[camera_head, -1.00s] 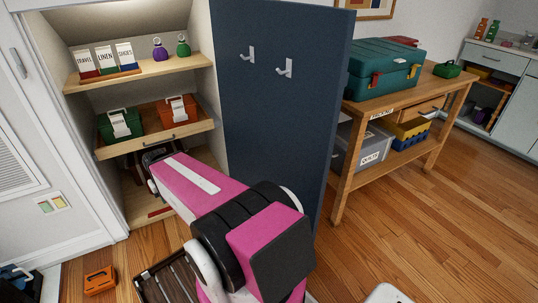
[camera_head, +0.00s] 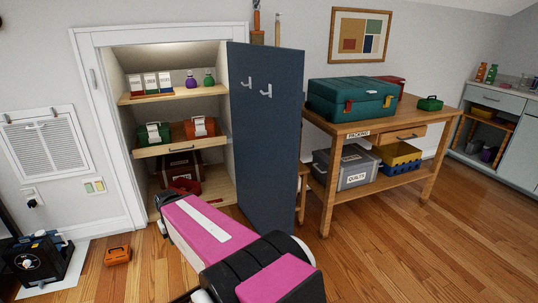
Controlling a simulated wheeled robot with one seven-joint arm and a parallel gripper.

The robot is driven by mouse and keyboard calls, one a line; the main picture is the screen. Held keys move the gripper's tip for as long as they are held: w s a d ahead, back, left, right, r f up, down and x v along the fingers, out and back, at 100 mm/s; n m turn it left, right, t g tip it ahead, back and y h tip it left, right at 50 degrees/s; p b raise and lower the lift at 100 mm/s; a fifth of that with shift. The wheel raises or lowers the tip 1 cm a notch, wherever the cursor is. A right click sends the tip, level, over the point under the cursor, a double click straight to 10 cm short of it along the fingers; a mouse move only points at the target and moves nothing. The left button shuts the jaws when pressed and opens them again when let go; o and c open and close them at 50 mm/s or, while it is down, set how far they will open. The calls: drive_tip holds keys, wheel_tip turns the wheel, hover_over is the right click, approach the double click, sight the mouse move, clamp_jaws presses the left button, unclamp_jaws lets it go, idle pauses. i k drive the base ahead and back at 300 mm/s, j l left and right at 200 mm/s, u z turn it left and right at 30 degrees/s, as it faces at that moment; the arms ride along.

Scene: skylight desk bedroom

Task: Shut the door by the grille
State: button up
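The dark blue door (camera_head: 265,140) stands wide open, its broad face with two pale hooks turned toward me. It belongs to the wall cupboard, whose white frame (camera_head: 108,130) is at the left. The white grille (camera_head: 45,146) is on the wall left of the cupboard. My pink and black arm reaches up from the bottom edge, and its far end is in front of the cupboard's lower opening. My gripper's fingers do not show. I see no contact between the arm and the door.
Inside the cupboard is a shelf (camera_head: 180,95), a handled tray (camera_head: 160,151) holding green and orange boxes, and a dark red bag (camera_head: 178,172). A wooden workbench (camera_head: 330,200) stands close right of the door. An orange item (camera_head: 117,255) lies on the floor at left.

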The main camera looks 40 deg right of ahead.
sight(267, 96)
drive_tip(key=k+l+u, duration=0.1)
drive_tip(key=k+l, duration=0.3)
drive_tip(key=l, duration=0.15)
drive_tip(key=k+l+u, duration=0.1)
drive_tip(key=k+l, duration=0.3)
drive_tip(key=l, duration=0.15)
drive_tip(key=l+u, duration=0.1)
drive_tip(key=l, duration=0.9)
drive_tip(key=k+l+u, duration=0.1)
drive_tip(key=l, duration=0.95)
